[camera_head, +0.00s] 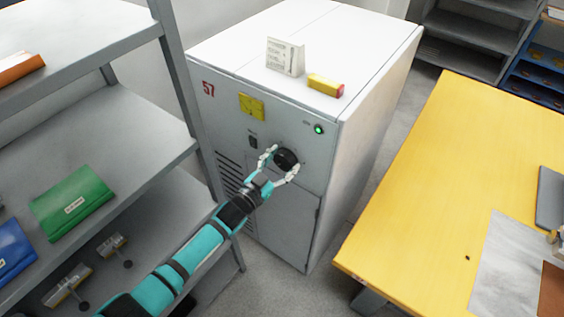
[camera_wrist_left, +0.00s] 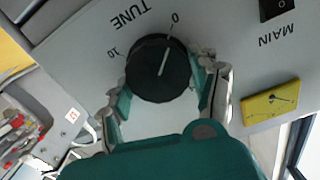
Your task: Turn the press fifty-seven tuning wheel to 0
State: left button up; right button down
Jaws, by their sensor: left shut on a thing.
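The press (camera_head: 270,135), a grey-white cabinet marked 57 in red, stands in the middle of the head view. Its tuning wheel (camera_head: 287,159) is a round black knob on the front panel. In the left wrist view the wheel (camera_wrist_left: 150,80) has a white pointer line that points at or very near the 0 mark (camera_wrist_left: 175,18). The 10 mark (camera_wrist_left: 114,53) lies to the left, beside the word TUNE. My left gripper (camera_head: 281,162) is shut on the wheel, one finger on each side. My right gripper is not in view.
A green lamp (camera_head: 319,129) glows right of the wheel. A MAIN switch (camera_head: 253,142) and yellow plate (camera_head: 251,106) are to its left. A card (camera_head: 285,57) and yellow-red block (camera_head: 325,85) sit on top. Grey shelving (camera_head: 100,130) is left; a yellow table (camera_head: 430,200) is right.

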pick_arm(q)
jog(key=o, duration=1.1)
jog(key=shift+o, duration=0.2)
jog(key=v, duration=1.2)
jog(key=shift+f, duration=0.15)
jog(key=s+a+f+n+g+y, duration=0.2)
jog(key=s+a+f+y, duration=0.15)
jog(key=f, duration=0.65)
jog(key=s+a+f+n+g+y, duration=0.15)
jog(key=s+a+f, duration=0.35)
jog(key=f, duration=0.5)
jog(key=s+a+f+n+g+y, duration=0.1)
jog(key=s+a+f+g+y, duration=0.2)
jog(key=f, duration=0.8)
jog(key=s+a+f+g+y, duration=0.1)
jog(key=s+f, duration=0.3)
jog(key=s, duration=0.6)
jog(key=s+a+f+n+g, duration=0.1)
jog(key=s+f, duration=0.4)
jog(key=s, duration=0.6)
jog(key=s+a+f+n+g+y, duration=0.1)
jog(key=s+a+f+g, duration=0.2)
jog(key=s, duration=0.8)
jog(key=shift+f+g+y+b, duration=0.3)
jog(key=shift+f+g+b, duration=0.05)
jog(key=shift+f+g, duration=0.65)
